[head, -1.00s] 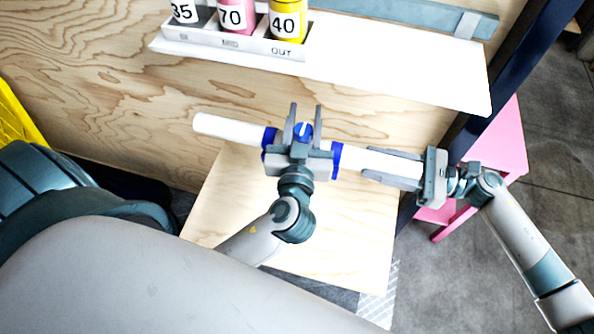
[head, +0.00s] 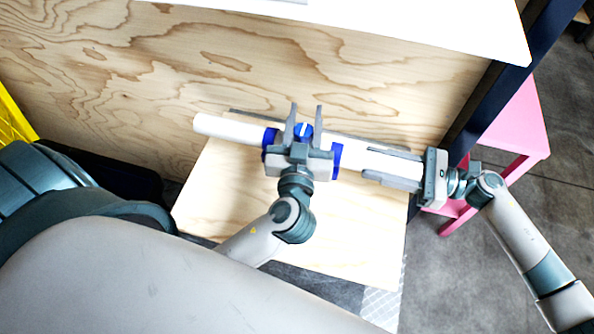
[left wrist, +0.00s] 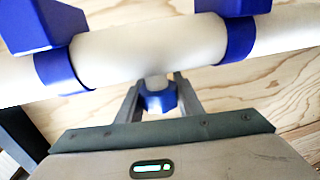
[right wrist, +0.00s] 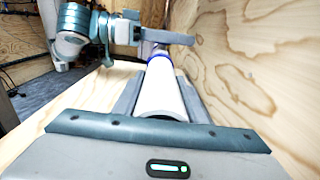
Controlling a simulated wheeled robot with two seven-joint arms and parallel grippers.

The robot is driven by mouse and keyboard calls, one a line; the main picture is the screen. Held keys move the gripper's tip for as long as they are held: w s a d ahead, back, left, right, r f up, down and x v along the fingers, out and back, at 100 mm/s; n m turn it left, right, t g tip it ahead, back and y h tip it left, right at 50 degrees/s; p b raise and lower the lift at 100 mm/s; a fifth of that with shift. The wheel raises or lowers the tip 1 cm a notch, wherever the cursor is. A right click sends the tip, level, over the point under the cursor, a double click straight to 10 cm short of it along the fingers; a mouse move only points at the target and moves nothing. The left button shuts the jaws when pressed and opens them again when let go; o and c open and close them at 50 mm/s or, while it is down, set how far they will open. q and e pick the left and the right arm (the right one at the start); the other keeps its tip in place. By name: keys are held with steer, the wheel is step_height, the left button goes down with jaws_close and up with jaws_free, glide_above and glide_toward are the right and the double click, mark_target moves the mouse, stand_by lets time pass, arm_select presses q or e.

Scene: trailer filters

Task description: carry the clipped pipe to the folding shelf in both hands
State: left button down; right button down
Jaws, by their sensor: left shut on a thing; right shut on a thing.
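The white pipe with blue clips (head: 230,130) lies roughly level across the head view, held off the folding shelf. My left gripper (head: 304,125) is shut at the pipe's middle, on a part with a blue cap between the two blue clips; the left wrist view shows the blue cap (left wrist: 158,97) between its fingers. My right gripper (head: 395,165) is shut on the pipe's right end, and the right wrist view shows the white pipe (right wrist: 160,90) between its fingers. The pale wooden folding shelf (head: 345,245) is below the pipe, against the plywood wall. Any gap between pipe and shelf is unclear.
A white shelf (head: 400,25) juts from the plywood wall (head: 130,60) above the pipe. A dark post (head: 500,95) and a pink stool (head: 518,125) stand to the right. Something yellow (head: 12,125) is at the far left.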

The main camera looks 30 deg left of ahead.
arm_select(q)
steer(key=shift+f, duration=0.15)
arm_select(e)
steer(key=shift+s+f, duration=0.2)
stand_by(0.3)
